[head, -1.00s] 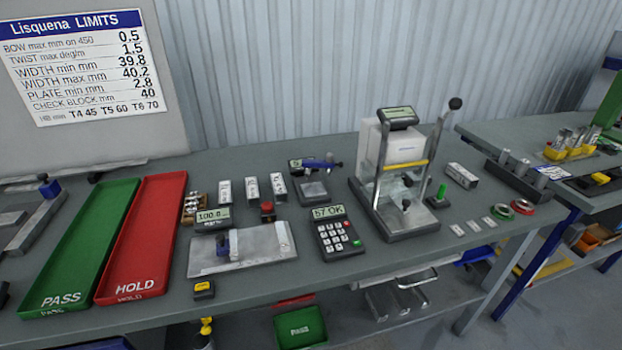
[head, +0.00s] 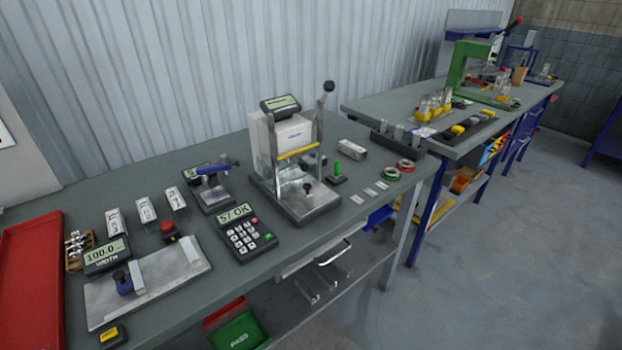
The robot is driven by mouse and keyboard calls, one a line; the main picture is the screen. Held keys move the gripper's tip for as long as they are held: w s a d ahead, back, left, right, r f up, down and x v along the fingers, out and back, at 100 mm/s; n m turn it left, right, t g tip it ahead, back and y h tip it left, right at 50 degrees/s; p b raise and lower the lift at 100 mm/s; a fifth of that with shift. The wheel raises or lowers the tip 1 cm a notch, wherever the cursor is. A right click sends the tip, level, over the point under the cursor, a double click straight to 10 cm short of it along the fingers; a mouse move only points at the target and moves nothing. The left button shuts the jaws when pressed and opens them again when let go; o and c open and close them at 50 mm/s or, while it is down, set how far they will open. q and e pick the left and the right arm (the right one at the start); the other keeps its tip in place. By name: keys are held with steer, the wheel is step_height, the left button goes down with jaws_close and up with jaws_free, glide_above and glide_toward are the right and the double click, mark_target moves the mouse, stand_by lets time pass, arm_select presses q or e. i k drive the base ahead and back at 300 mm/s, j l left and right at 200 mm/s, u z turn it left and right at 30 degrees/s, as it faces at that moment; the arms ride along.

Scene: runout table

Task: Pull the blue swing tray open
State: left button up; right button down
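A blue piece that looks like the swing tray (head: 379,217) shows under the right end of the near grey table, beside its leg. Only a small part of it is visible; the tabletop hides the rest, and I cannot tell how far it is swung out. Neither of my grippers is in the head view.
The near table (head: 330,225) carries a press-like tester (head: 295,165), a keypad unit (head: 246,236), a width gauge (head: 150,280) and a red tray (head: 30,270). A second bench (head: 385,100) stands right. Grey floor (head: 480,260) is open in front.

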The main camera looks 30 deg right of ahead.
mark_target(384, 213)
steer(key=z, duration=1.6)
